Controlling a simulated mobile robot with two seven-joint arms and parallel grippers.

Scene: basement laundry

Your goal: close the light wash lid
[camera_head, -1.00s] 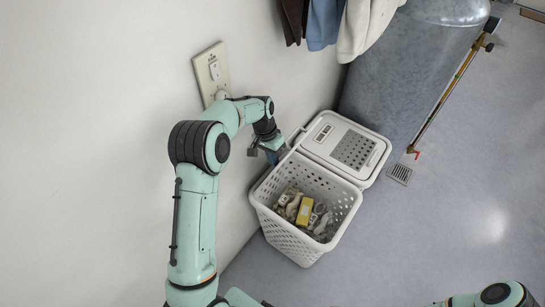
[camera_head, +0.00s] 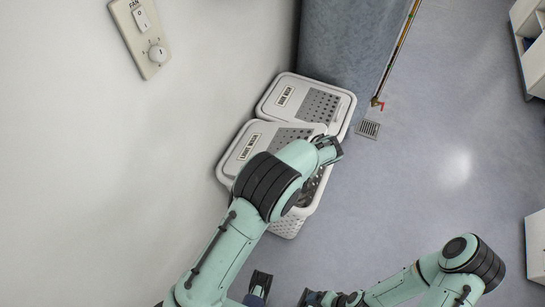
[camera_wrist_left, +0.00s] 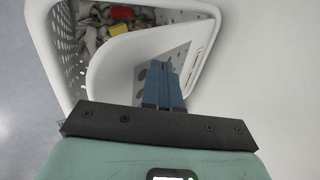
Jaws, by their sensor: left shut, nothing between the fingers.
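The near white laundry basket (camera_head: 288,228) has its lid (camera_head: 250,140) swung over it, with a label and a patch of holes. In the left wrist view, the lid (camera_wrist_left: 115,62) is tilted and partly lowered, with a gap showing the basket's contents (camera_wrist_left: 105,22). The label is too small to read surely. My left gripper (camera_wrist_left: 162,68) is shut and empty, its blue fingertips at the lid's perforated face; contact is unclear.
A second white basket with its lid (camera_head: 308,100) down stands directly behind. A wall with a fan switch plate (camera_head: 142,35) is at left.

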